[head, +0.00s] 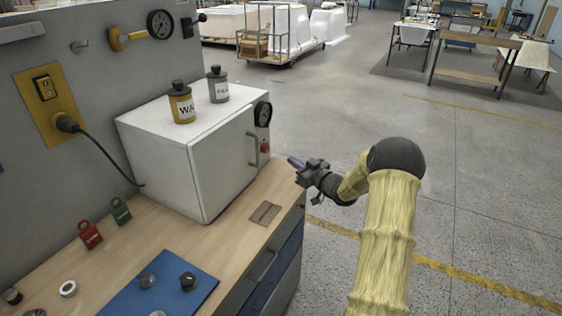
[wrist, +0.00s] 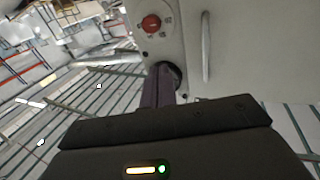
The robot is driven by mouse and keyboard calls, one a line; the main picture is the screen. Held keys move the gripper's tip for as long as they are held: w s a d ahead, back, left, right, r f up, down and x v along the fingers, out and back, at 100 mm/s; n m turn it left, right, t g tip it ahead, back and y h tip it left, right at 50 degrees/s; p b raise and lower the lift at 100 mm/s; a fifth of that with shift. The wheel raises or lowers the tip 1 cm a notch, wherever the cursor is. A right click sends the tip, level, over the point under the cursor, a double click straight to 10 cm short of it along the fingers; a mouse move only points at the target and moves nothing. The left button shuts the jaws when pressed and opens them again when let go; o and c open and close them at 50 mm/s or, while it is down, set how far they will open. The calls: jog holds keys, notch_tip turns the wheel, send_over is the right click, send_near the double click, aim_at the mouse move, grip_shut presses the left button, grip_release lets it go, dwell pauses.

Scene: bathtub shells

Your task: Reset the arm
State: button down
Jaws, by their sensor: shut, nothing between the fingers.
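My gripper (head: 294,162) is at the end of my yellow-sleeved arm, in the middle of the head view. It is shut and empty, and its fingers point left toward the front right edge of a white cabinet (head: 228,160). In the wrist view the dark fingers (wrist: 160,85) are together, near a red knob (wrist: 151,23) and a vertical handle (wrist: 206,48) on the cabinet. Whether the fingertips touch the cabinet cannot be told. The cabinet door looks closed.
The cabinet stands on a wooden workbench (head: 140,240) with two bottles on top. A red padlock (head: 90,234), a green padlock (head: 121,211) and a blue mat (head: 200,292) with knobs lie on the bench. Open floor (head: 340,100) lies behind and right of my arm.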

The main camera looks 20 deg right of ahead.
jog(key=shift+s+d, duration=0.5)
jog(key=s+a+r+m+g+h+p, duration=0.2)
jog(key=s+a+g+h, duration=0.4)
jog(key=a, duration=0.4)
jog(key=s+a+m+g+p, duration=0.1)
jog(key=s+a+g, duration=0.3)
jog(key=s, duration=1)
jog(key=s+a+r+m+g+p, duration=0.1)
jog(key=s+a+g, duration=0.3)
jog(key=s, duration=1)
jog(key=shift+a, duration=0.8)
